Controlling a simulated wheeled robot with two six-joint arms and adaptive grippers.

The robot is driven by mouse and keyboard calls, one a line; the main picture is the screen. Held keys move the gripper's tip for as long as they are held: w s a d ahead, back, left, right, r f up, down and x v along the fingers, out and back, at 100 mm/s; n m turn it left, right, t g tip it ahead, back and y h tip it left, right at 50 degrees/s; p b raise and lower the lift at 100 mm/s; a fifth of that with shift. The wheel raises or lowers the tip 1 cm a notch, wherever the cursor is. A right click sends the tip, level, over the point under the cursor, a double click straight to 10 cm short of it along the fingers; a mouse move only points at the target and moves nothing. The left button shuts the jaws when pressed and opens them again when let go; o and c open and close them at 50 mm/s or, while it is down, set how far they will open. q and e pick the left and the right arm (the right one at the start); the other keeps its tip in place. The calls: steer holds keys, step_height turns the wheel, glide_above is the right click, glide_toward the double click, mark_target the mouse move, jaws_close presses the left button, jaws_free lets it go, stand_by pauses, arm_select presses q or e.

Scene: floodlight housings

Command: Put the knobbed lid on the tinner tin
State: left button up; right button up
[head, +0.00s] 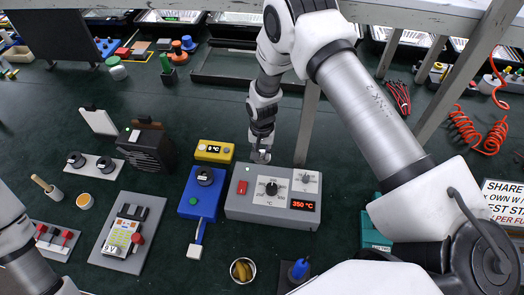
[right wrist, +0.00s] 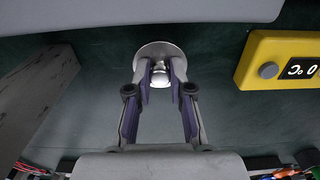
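The knobbed lid (right wrist: 142,53) is a round grey metal disc with a shiny knob, seen in the right wrist view against the dark green mat. It shows small in the head view (head: 261,156), behind the grey station. My right gripper (right wrist: 160,72) points down at it, its fingers close on both sides of the knob and seemingly shut on it. I cannot tell whether the lid touches the mat. My left gripper is outside the view.
The grey station (head: 240,203) with a 350 °C display stands just in front of the lid. A yellow meter (head: 214,151) and a blue unit (head: 190,208) are left of it. A tin of brass wool (head: 243,270) is at the front. A wooden-handled tool (head: 46,187) lies beside the pot.

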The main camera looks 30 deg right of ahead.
mark_target(262, 153)
steer(key=o, duration=0.3)
steer(key=shift+w+f, duration=0.1)
steer(key=shift+w, duration=0.05)
steer(key=shift+o, duration=0.2)
steer(key=shift+r, duration=0.65)
step_height(262, 153, up, 11)
steer(key=b, duration=0.2)
steer(key=shift+r, duration=0.15)
